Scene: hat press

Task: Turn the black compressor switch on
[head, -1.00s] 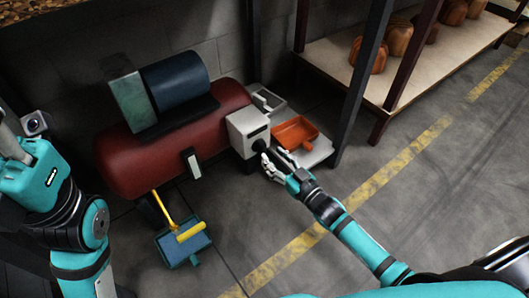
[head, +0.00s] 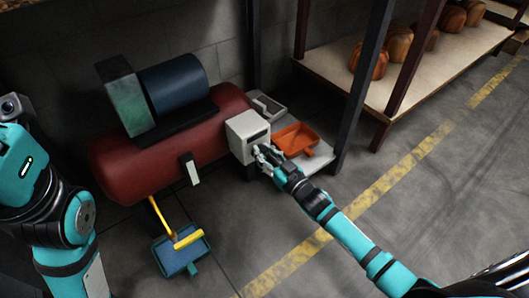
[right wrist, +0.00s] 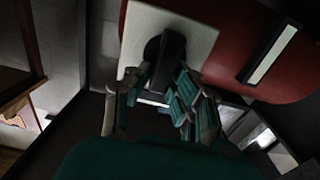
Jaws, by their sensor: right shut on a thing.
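The red compressor (head: 140,165) lies along the wall, with a pale grey switch box (head: 246,130) on its right end. In the right wrist view, the black switch (right wrist: 168,55) stands out from the pale face of the box (right wrist: 205,40). My right gripper (head: 265,156) is at the lower front of the box. Its fingers (right wrist: 160,92) sit on both sides of the switch and are shut on it. In the head view the fingers mostly hide the switch, and I cannot tell its on or off position. My left arm is at the left, its gripper out of view.
An orange dustpan (head: 296,138) lies on a pale platform right of the box. A blue dustpan with a yellow brush (head: 182,252) is on the floor below the compressor. A dark shelf post (head: 358,90) stands close right. Floor at front right is clear.

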